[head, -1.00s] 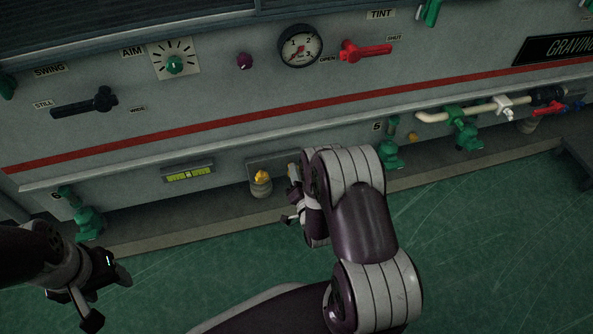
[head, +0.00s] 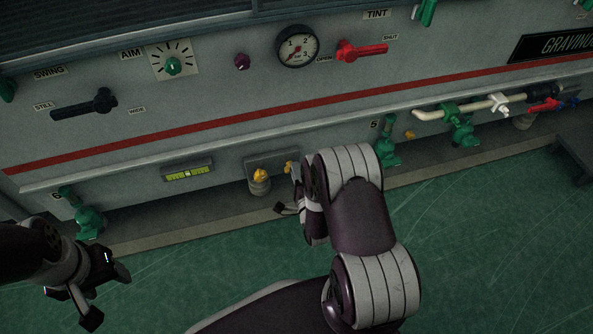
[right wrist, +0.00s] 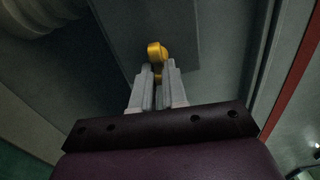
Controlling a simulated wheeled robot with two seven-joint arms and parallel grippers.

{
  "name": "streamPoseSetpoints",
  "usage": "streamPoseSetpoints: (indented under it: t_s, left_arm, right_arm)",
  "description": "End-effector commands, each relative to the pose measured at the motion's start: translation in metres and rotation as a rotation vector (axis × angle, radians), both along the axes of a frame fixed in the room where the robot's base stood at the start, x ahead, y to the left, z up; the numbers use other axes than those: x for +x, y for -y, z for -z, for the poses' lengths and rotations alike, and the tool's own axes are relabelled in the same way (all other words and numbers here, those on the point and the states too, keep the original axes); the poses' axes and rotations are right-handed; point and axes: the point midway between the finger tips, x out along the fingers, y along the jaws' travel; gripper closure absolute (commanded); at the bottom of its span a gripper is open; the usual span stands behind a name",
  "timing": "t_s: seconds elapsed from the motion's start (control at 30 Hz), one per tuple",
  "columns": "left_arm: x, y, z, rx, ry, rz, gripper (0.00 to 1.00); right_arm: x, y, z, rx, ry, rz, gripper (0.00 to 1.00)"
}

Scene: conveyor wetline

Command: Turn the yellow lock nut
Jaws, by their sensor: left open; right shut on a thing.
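A small yellow lock nut (head: 289,167) is on a grey plate low on the machine's front, partly hidden by my right arm. In the right wrist view the yellow nut (right wrist: 158,52) is at the fingertips, with a rounded lobe standing above them and a yellow bit showing between them. My right gripper (right wrist: 157,70) is shut on it; in the head view its fingers are mostly hidden behind my arm. My left gripper (head: 107,295) is open and empty at the lower left, over the green floor, away from the nut.
A yellow-topped fitting (head: 260,177) stands just left of the nut. A yellow level vial (head: 188,174) is further left. Green valves (head: 88,220) and (head: 387,152) flank the area. A pipe with valves (head: 480,107) runs at the right. The green floor in front is clear.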

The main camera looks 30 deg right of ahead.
Motion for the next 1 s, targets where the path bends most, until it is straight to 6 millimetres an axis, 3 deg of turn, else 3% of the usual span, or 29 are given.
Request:
streamPoseSetpoints:
  t_s: [0.5,1.0]
  left_arm:
    - [0.0000,0.0000,-0.0018,0.000,0.000,0.000,0.40]
    - [0.0000,0.0000,-0.0020,0.000,0.000,0.000,0.40]
  right_arm:
    - [0.0002,-0.0006,0.0047,0.362,0.087,0.002,1.00]
    - [0.0005,-0.0010,0.0058,0.461,0.110,0.003,1.00]
